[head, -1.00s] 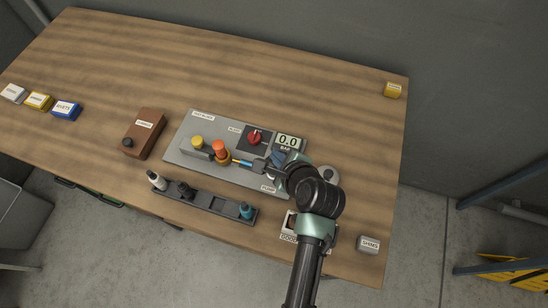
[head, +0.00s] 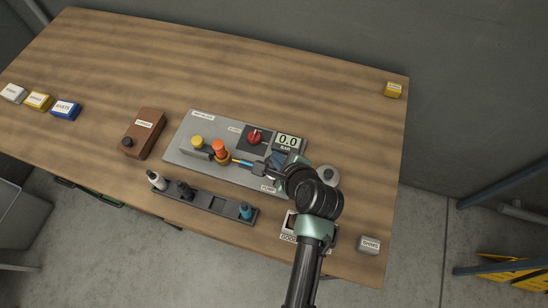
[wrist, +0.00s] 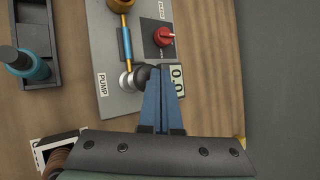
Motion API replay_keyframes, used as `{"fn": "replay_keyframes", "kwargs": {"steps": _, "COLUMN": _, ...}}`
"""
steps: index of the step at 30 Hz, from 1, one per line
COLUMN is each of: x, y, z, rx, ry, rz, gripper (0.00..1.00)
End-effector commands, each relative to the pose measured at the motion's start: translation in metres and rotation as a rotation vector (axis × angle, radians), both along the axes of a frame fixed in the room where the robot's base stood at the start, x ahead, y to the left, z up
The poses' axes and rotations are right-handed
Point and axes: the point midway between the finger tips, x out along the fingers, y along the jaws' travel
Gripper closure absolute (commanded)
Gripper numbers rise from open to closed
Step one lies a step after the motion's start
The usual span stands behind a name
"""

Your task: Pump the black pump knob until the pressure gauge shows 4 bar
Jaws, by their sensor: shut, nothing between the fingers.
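The black pump knob (wrist: 143,73) shows in the wrist view beside a round silver fitting (wrist: 128,82) and the PUMP label. My gripper (wrist: 158,70) is shut and empty, its blue fingertips right at the knob and partly covering it; whether they touch, I cannot tell. In the head view my gripper (head: 277,160) is over the right part of the grey panel (head: 185,155), and my arm hides much of the pump area. The pressure gauge (head: 287,141) reads 0.0 bar; in the wrist view my fingers partly cover it (wrist: 178,80).
A red dial (head: 254,137) sits left of the gauge. Yellow (head: 197,141) and orange (head: 219,148) knobs stand on the panel, with a blue-sleeved hose (head: 243,162). A dark rack (head: 215,202) with bottles lies in front. The back of the table is clear.

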Motion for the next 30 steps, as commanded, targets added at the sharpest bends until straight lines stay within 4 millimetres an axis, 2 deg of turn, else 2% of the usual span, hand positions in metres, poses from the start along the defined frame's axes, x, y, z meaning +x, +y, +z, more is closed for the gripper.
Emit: {"fn": "replay_keyframes", "kwargs": {"steps": 30, "x": -0.001, "y": 0.000, "z": -0.014, "rx": 0.000, "ry": 0.004, "rz": 0.000, "gripper": 1.00}}
